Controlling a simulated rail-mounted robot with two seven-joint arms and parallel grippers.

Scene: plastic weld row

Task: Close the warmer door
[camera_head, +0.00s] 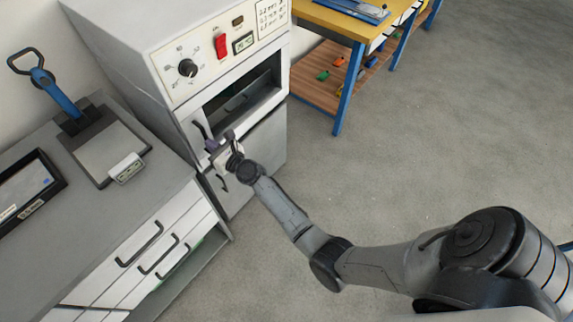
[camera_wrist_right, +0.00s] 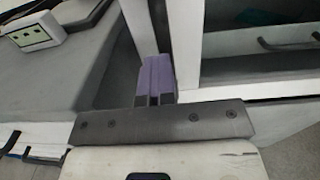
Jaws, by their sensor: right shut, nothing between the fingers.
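The warmer (camera_head: 175,45) is the tall pale grey cabinet at the upper left of the head view. Its front opening (camera_head: 240,95) shows a dark interior, so the door is not shut over it. I cannot clearly tell the door panel from the frame. A dark curved handle (camera_head: 200,131) shows at the opening's lower left. My right gripper (camera_head: 211,146) is beside this handle, at the lower left corner of the opening. In the wrist view its purple fingers (camera_wrist_right: 156,76) are shut and empty, close beside a white upright edge (camera_wrist_right: 187,40). My left gripper is out of view.
A grey-topped drawer cabinet (camera_head: 95,235) stands left of the warmer, with a scale-like device (camera_head: 105,150) and a tablet (camera_head: 25,190) on it. A yellow-topped blue bench (camera_head: 340,25) stands at the back. The floor (camera_head: 440,130) to the right is clear.

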